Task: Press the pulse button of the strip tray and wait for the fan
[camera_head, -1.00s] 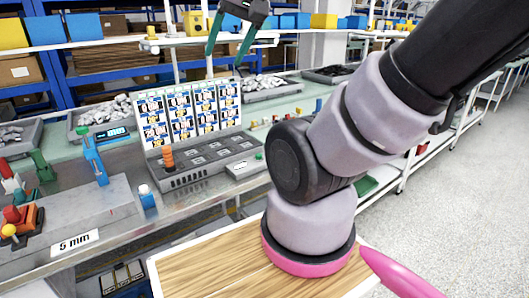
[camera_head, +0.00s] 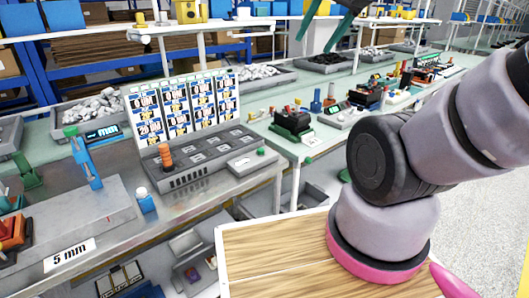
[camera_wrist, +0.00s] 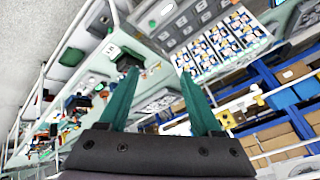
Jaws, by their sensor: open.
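The strip tray (camera_head: 205,177) is a grey box on the bench, with an upright panel of printed cards (camera_head: 185,106) behind it and an orange ribbed post on its left. A small green button (camera_head: 261,151) sits at its right end, beside a white label; I take it to be the pulse button. The tray shows upside down in the wrist view (camera_wrist: 190,24), with the green button (camera_wrist: 152,23) near the top. My gripper (camera_head: 324,28) has green fingers, open and empty (camera_wrist: 159,73), above and right of the tray, apart from it. I cannot make out a fan.
A blue clamp-like stand (camera_head: 87,160), a blue bottle (camera_head: 147,201) and a "5 mm" block (camera_head: 75,225) stand left of the tray. Black-and-green devices (camera_head: 292,124) stand on the bench to the right. A shelf (camera_head: 200,27) runs above the bench at the back.

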